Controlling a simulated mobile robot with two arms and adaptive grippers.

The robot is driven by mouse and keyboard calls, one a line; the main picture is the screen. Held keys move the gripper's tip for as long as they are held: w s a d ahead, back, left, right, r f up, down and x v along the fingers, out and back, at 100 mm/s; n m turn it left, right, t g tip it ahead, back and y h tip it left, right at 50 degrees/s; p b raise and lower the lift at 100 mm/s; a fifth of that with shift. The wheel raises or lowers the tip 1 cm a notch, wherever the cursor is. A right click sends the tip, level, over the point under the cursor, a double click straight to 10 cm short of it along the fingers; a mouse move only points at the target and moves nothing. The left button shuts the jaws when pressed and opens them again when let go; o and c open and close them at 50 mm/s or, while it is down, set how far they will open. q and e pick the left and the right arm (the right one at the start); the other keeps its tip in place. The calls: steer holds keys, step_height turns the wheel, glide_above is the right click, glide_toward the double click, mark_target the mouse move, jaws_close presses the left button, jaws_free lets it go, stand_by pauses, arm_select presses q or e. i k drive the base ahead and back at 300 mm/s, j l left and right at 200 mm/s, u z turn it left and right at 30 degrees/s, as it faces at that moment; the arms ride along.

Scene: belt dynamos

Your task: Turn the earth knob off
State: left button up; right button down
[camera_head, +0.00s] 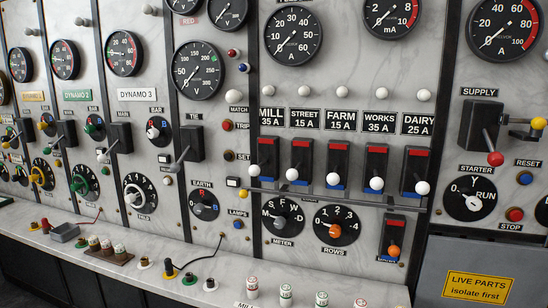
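The earth knob (203,206) is a small round black rotary knob on the marble panel, left of centre, under the EARTH label (202,184). Nothing covers the knob. Neither of my grippers shows in the head view, so I cannot see their position or whether they hold anything.
The meter knob (283,217) and the rows knob (336,226) sit to the right. The tie lever (190,150) is above, and the lamps button (238,225) is close by. A marble ledge (150,243) below carries small fittings and a cable.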

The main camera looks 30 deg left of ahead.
mark_target(200, 208)
steer(key=u, duration=1.4)
